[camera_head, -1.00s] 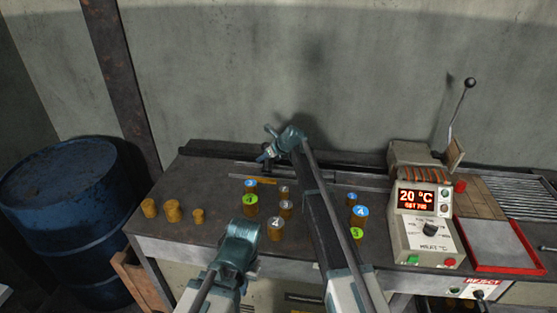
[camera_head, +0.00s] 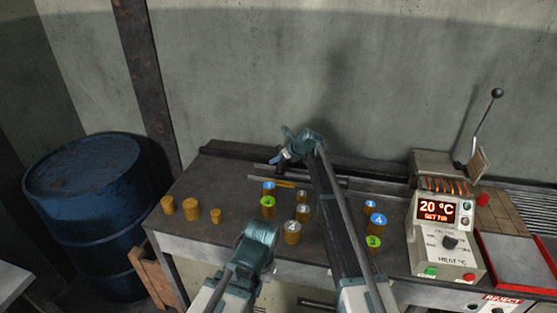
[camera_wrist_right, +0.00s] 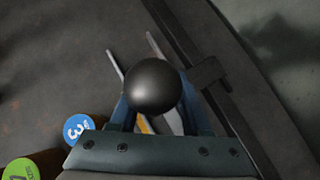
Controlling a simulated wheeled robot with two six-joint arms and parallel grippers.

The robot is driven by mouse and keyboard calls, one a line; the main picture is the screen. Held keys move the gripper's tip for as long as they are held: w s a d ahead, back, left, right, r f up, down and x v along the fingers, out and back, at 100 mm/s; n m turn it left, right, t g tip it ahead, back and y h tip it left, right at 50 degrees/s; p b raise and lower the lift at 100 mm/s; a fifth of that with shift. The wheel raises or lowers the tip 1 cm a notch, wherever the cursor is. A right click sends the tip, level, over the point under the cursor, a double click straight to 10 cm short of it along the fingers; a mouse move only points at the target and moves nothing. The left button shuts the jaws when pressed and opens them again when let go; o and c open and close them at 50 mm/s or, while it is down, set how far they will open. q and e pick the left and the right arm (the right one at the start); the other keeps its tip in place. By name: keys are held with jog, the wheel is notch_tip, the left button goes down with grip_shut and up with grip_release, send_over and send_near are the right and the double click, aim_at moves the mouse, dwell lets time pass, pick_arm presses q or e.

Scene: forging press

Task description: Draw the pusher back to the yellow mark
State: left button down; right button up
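My right gripper (camera_head: 277,158) is over the channel at the back of the bench. In the right wrist view its two blue fingers lie close against both sides of a black ball knob (camera_wrist_right: 153,87), which I take as the pusher's handle; it looks gripped. Pale parallel rails (camera_head: 330,174) run under the gripper. A yellow strip (camera_head: 285,184) shows between the rails, and it also shows just below the knob in the right wrist view (camera_wrist_right: 143,123). The pusher's body is mostly hidden by my right arm. My left gripper (camera_head: 262,232) is low in front of the bench; its fingers are not clear.
Several numbered billets stand in front of the channel, including a blue-topped one (camera_head: 268,188) close to the rails. Plain brass billets (camera_head: 191,209) stand at the left. A heater box (camera_head: 440,235), a lever (camera_head: 487,120) and a red-rimmed tray (camera_head: 515,286) are at the right.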

jog(key=shift+s, duration=0.15)
jog(key=p+v, duration=0.9)
jog(key=v, duration=0.4)
jog(key=shift+d+r+p, duration=0.2)
jog(key=shift+r+p, duration=0.15)
jog(key=shift+p, duration=0.05)
jog(key=shift+s, duration=0.15)
